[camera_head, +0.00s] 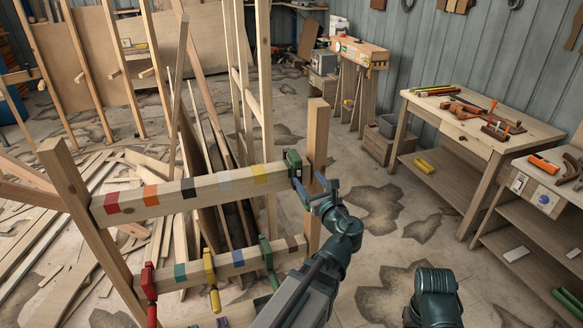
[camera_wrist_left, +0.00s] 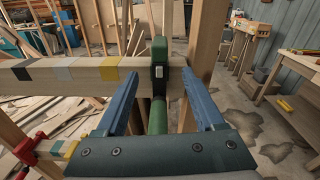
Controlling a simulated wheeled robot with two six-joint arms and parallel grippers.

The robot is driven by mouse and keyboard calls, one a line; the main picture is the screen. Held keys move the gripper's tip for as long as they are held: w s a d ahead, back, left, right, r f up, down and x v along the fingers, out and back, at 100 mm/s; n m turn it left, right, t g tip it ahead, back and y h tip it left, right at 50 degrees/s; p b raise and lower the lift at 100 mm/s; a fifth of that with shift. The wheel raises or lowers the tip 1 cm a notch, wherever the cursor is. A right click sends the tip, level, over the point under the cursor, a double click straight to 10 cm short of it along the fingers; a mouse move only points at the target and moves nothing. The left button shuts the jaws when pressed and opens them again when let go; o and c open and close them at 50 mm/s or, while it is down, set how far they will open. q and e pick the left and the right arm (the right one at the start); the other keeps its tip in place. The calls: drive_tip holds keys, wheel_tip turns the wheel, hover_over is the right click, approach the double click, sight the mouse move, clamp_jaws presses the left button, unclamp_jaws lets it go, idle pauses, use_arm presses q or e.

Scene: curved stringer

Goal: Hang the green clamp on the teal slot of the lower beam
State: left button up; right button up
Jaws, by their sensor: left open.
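A dark green clamp (camera_head: 295,165) hangs at the right end of the upper beam (camera_head: 205,192). My left gripper (camera_head: 312,190) is open beside it; in the left wrist view the clamp (camera_wrist_left: 159,72) stands between the two blue fingers, with gaps on both sides. The lower beam (camera_head: 195,269) runs below, with a teal slot (camera_head: 180,272) between a red clamp (camera_head: 149,292) and a yellow clamp (camera_head: 211,275). A lighter green clamp (camera_head: 267,258) hangs further right on it. My right gripper is out of view.
Wooden posts (camera_head: 318,150) and (camera_head: 75,195) bound the beams. A further rail with a purple patch (camera_head: 222,322) shows at the bottom edge. Loose boards (camera_head: 60,240) lie on the left floor. A workbench (camera_head: 485,130) with tools stands at right. Floor between is clear.

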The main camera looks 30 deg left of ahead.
sight(300, 164)
use_arm(q)
drive_tip(key=shift+w+a+r+m, duration=0.25)
drive_tip(key=shift+r+m, duration=0.2)
drive_tip(key=shift+m, duration=0.25)
drive_tip(key=x, duration=0.8)
drive_tip(key=shift+w+a+r, duration=0.15)
drive_tip(key=shift+w, duration=0.05)
drive_tip(key=x, duration=0.5)
drive_tip(key=shift+a+r, duration=0.1)
drive_tip(key=shift+a, duration=0.05)
drive_tip(key=shift+c, duration=0.2)
clamp_jaws()
idle(0.5)
